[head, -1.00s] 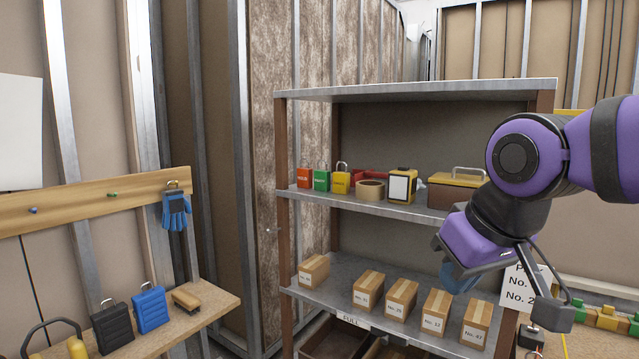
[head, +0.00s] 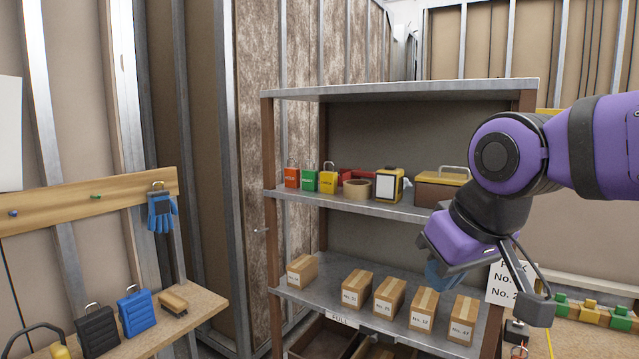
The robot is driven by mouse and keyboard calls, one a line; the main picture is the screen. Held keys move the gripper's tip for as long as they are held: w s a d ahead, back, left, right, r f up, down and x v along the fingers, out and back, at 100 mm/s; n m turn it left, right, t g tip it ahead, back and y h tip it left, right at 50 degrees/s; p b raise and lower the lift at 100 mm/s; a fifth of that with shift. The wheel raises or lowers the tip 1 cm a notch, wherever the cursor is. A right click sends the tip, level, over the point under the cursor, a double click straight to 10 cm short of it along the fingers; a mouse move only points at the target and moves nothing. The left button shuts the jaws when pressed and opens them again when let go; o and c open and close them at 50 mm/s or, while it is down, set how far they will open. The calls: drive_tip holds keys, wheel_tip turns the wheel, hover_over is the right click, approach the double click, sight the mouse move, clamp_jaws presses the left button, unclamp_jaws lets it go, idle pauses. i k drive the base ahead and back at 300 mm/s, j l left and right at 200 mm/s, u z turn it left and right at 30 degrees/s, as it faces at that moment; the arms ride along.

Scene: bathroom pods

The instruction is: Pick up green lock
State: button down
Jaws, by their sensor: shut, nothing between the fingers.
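The green lock (head: 310,181) stands upright on the upper shelf, at its left part. A red lock (head: 291,178) is on its left and a yellow lock (head: 328,178) with a raised shackle is on its right, all close together. My gripper (head: 490,290) hangs at the right, in front of the shelf unit and well away from the green lock. It points downward and holds nothing; its fingertips are hard to make out.
Right of the locks on the upper shelf (head: 400,205) are a tape roll (head: 357,188), a yellow-black box (head: 389,185) and a toolbox (head: 440,188). Small cartons (head: 357,288) line the lower shelf. A wooden bench (head: 190,308) with black and blue cases stands at left.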

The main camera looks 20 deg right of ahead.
sight(310, 178)
drive_tip(key=i+u, duration=0.25)
drive_tip(key=i, duration=0.55)
drive_tip(key=i+u, duration=0.2)
drive_tip(key=i, duration=0.55)
